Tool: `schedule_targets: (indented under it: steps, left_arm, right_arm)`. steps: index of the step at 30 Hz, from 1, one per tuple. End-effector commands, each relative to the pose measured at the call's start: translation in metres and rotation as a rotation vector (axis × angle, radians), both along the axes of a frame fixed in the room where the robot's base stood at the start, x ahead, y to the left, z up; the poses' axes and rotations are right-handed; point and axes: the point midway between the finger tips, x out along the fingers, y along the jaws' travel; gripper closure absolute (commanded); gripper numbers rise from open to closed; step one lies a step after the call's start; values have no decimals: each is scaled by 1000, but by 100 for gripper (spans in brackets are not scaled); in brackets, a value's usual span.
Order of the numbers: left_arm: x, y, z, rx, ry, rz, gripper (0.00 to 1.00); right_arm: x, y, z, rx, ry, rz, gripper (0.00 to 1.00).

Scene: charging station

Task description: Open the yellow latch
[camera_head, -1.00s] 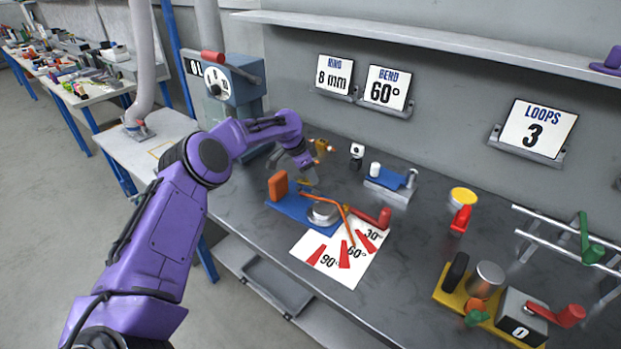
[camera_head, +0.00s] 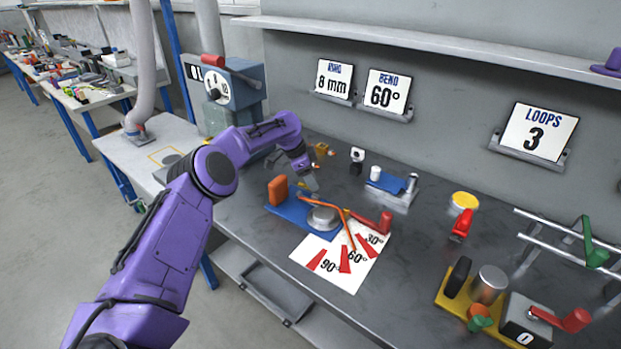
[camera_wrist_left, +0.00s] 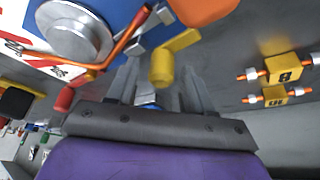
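The yellow latch (camera_wrist_left: 172,58) shows in the left wrist view as a short bent yellow piece beside the blue bending base (camera_wrist_left: 112,10). My left gripper (camera_wrist_left: 160,78) is open, its two fingers apart with the rounded end of the latch between their tips. I cannot tell whether either finger touches it. In the head view my left gripper (camera_head: 309,183) points down at the back of the blue base (camera_head: 287,208), and I cannot make out the latch there. An orange bent rod (camera_head: 345,222) lies by the round metal former (camera_head: 323,217). My right gripper is not in view.
An orange block (camera_head: 278,190) stands on the base, left of my gripper. A red handle (camera_head: 385,222) and an angle sheet (camera_head: 340,262) lie in front. Yellow number blocks (camera_wrist_left: 283,67) sit on the grey bench near the gripper.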

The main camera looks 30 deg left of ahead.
Motion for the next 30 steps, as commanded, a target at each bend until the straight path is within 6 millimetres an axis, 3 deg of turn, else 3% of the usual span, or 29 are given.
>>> schedule_targets:
  steps: [10, 22, 30]
  left_arm:
    - [-1, 2, 6, 0, -3, 1, 47]
    - [-22, 26, 84, 1, -4, 0, 47]
    - [-27, 30, 97, 0, 1, 1, 47]
  right_arm:
    - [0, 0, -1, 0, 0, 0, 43]
    - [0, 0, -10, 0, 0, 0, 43]
    - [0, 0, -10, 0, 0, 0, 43]
